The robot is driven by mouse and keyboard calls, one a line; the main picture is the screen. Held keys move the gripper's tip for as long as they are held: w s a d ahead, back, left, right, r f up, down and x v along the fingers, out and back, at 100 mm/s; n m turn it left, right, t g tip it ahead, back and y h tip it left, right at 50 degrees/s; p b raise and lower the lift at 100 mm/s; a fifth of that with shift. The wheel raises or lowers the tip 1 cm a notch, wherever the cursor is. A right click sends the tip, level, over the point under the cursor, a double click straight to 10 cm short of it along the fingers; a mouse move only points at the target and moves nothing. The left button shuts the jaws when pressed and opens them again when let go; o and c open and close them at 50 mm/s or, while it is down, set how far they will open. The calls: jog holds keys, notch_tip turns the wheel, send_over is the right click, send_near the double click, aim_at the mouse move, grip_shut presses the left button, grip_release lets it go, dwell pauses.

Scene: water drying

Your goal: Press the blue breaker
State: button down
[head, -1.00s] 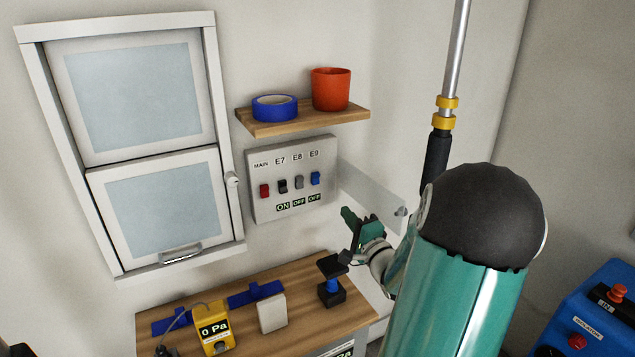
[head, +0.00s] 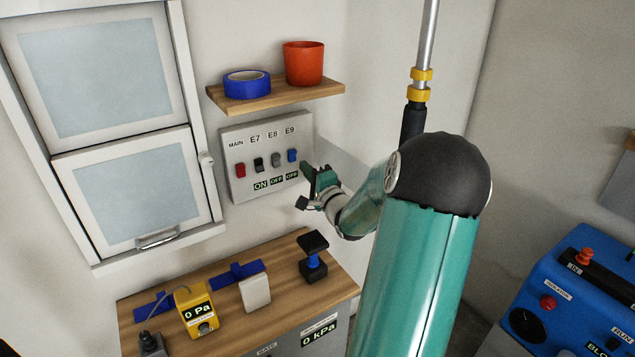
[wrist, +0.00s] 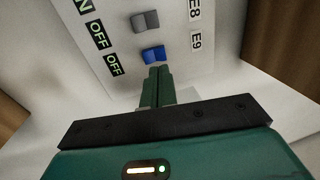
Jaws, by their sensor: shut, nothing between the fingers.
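The blue breaker (head: 292,155) is the rightmost switch on the grey breaker panel (head: 236,190), below the label E9 and above an OFF tag. It also shows in the wrist view (wrist: 153,54), near the top middle. My gripper (head: 306,170) is shut and empty, with its green fingertips just right of and slightly below the blue breaker in the head view. In the wrist view the closed fingertips (wrist: 158,70) point at the blue breaker's edge. I cannot tell whether they touch it.
Red (head: 240,170), black (head: 258,164) and grey (head: 276,159) switches sit left of the blue one. A wooden shelf (head: 275,97) with blue tape and an orange cup is above. A workbench (head: 215,330) with tools stands below. A white-framed window (head: 120,180) is to the left.

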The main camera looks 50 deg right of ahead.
aim_at(294, 154)
jog(key=shift+x, duration=2.2)
